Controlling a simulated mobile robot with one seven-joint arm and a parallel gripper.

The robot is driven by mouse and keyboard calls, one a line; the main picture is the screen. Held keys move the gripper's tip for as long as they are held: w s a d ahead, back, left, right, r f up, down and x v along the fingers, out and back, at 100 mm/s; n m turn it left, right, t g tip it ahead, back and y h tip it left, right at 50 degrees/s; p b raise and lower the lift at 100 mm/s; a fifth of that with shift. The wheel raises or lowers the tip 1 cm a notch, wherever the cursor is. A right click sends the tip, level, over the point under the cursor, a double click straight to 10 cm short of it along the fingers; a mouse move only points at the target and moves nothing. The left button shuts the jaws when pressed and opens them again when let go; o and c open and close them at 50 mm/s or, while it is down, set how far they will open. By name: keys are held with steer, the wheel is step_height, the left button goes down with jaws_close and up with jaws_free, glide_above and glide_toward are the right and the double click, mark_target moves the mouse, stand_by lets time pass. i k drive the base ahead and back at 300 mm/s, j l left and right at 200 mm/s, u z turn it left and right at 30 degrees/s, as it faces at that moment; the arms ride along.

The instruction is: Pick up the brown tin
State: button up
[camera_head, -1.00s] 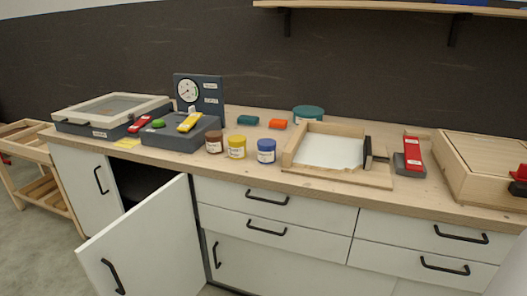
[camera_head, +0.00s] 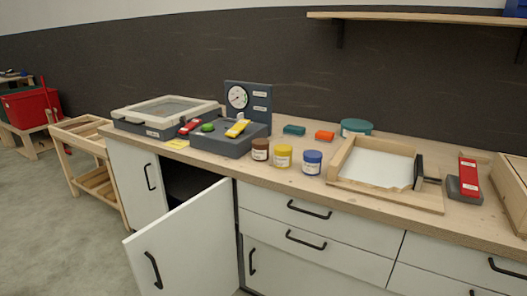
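The brown tin (camera_head: 260,150) is a small round tin with a pale label. It stands upright on the wooden worktop (camera_head: 290,186), close to its front edge. It is at the left end of a row, beside a yellow tin (camera_head: 283,156) and a blue tin (camera_head: 312,162). The dark grey device (camera_head: 229,141) with a yellow handle stands just left of and behind it. My gripper is not in view.
A wooden frame (camera_head: 345,152) with a white panel lies right of the tins. A cabinet door (camera_head: 190,240) stands open below, jutting into the floor space. A wooden trolley (camera_head: 88,160) stands left.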

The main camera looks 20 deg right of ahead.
mark_target(261, 146)
steer(key=i+j+z, duration=0.2)
steer(key=i, duration=0.3)
steer(key=i+j+z, duration=0.25)
steer(key=i, duration=0.2)
steer(key=i+j+z, duration=0.2)
steer(key=i, duration=0.25)
steer(key=j, duration=0.1)
